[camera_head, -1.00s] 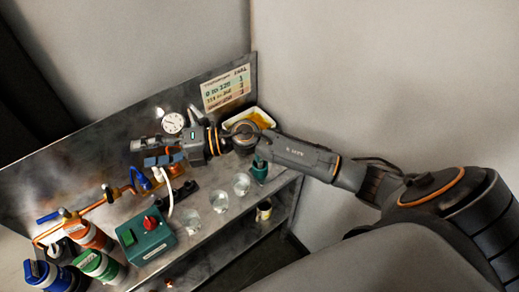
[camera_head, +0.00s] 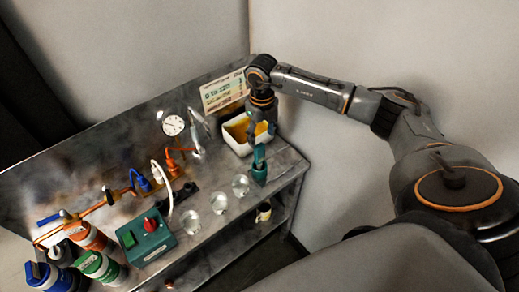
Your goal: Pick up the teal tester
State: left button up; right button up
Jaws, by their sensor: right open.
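The teal tester (camera_head: 259,173) is a small upright teal item at the right front part of the bench top, right of the clear glasses. My right gripper (camera_head: 258,151) points down from above at the tester, with its fingers around or just over its upper end. The jaws are open. The fingers partly cover the top of the tester, and I cannot tell whether they touch it. My left gripper is not in view.
A white tray (camera_head: 236,146) with amber contents is just behind the gripper. Several clear glasses (camera_head: 219,203) line the front edge. A green box (camera_head: 148,243) with a red knob, copper pipework (camera_head: 112,197) and bottles (camera_head: 98,267) stand left. A gauge (camera_head: 173,125) is at the back.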

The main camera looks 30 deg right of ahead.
aim_at(261, 144)
notch_tip(261, 144, down, 4)
jog(key=shift+f+b, duration=0.15)
jog(key=shift+b, duration=0.6)
jog(key=f+b, duration=0.1)
jog(key=f, duration=0.1)
jog(key=f+b, duration=0.1)
jog(key=f, duration=0.1)
jog(key=shift+a, duration=0.4)
jog(key=shift+f+b, duration=0.35)
jog(key=shift+f, duration=0.15)
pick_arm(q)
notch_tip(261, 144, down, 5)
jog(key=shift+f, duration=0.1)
pick_arm(e)
jog(key=shift+r, duration=0.1)
jog(key=shift+c, duration=0.2)
grip_shut()
jog(key=shift+d+r, duration=0.15)
